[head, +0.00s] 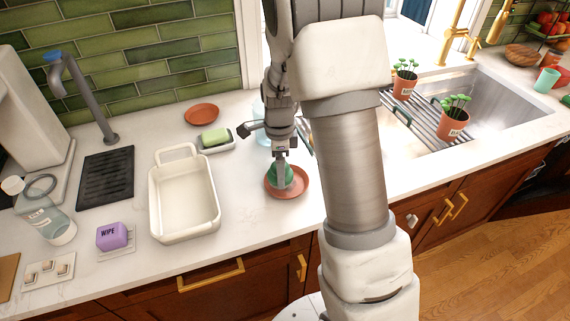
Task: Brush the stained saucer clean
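A terracotta saucer (299,190) lies on the counter below my gripper. Any stain on it is too small or covered to make out. My gripper (282,178) points down over the saucer, with a green rounded thing (287,176), seemingly the brush, between its fingers. The green thing is low at the saucer's middle and appears to touch it. One finger covers part of it. A second terracotta saucer (201,114) lies farther back near the tiled wall, apart from my gripper.
A white rectangular dish (185,228) stands left of the saucer. A soap dish (218,146) with green soap is behind it. A purple WIPE block (112,236) and a bottle (45,220) are at left. Potted plants (453,124) stand on a rack (405,124) by the sink. My arm hides the counter's middle.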

